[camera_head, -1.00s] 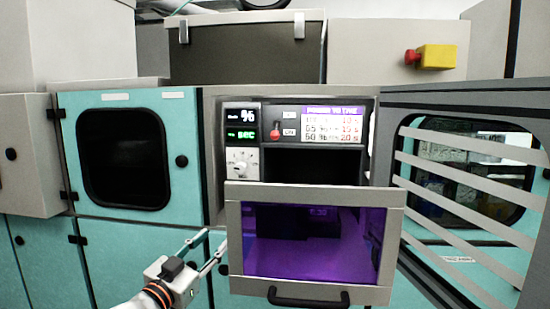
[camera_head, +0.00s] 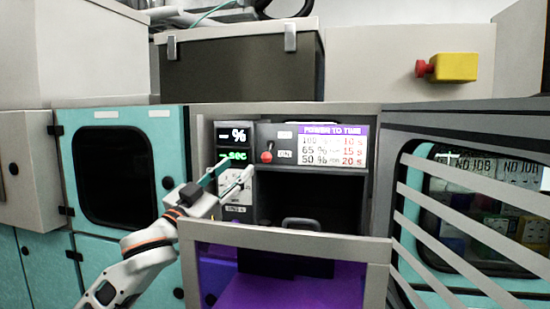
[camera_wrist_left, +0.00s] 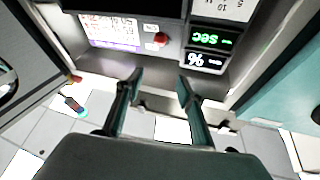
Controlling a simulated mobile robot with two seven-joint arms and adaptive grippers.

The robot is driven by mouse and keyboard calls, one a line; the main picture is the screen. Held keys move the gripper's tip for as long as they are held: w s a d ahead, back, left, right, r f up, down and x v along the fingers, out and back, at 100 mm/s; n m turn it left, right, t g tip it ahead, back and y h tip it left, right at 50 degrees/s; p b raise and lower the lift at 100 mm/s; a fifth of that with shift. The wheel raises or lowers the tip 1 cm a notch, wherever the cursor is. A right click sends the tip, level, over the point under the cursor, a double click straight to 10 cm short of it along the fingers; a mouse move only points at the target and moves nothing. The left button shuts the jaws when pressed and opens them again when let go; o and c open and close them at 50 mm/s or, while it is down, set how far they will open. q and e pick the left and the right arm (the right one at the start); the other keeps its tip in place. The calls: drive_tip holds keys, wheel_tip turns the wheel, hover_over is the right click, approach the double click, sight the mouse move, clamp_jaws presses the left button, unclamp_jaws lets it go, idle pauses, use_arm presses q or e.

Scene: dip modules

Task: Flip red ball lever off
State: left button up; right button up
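The red ball lever (camera_head: 267,157) is on the dark control panel of the open machine, its ball low beside the lower label, which reads ON. It also shows upside down in the left wrist view (camera_wrist_left: 160,39). My left gripper (camera_head: 237,166) is in front of the display column, left of the lever and apart from it. In the left wrist view its two fingers (camera_wrist_left: 159,75) are spread with nothing between them, and the lever lies beyond the gap. My right gripper is in neither view.
The power-to-time chart (camera_head: 333,146) is right of the lever. The lowered door (camera_head: 285,239) juts out below the dark chamber. Green displays (camera_head: 232,156) are left of the lever. A striped door (camera_head: 465,230) stands open at right. A yellow box with a red button (camera_head: 453,67) is above.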

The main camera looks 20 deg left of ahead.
sight(264, 160)
use_arm(q)
drive_tip(key=w+d, duration=0.1)
drive_tip(key=w, duration=0.3)
drive_tip(key=w+d+p, duration=0.1)
drive_tip(key=w, duration=0.3)
drive_tip(key=w+d, duration=0.1)
drive_tip(key=w, duration=0.3)
drive_tip(key=shift+w+d+r+p, duration=0.25)
drive_tip(key=shift+w+r+p, duration=0.05)
drive_tip(key=shift+w+p, duration=0.05)
drive_tip(key=shift+w+d+r, duration=0.2)
drive_tip(key=shift+w+r, duration=0.05)
drive_tip(key=shift+w, duration=0.4)
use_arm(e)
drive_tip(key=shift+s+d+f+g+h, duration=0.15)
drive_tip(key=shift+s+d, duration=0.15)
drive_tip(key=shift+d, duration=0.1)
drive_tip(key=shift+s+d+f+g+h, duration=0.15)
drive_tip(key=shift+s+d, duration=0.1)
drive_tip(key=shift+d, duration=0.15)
use_arm(q)
clamp_jaws()
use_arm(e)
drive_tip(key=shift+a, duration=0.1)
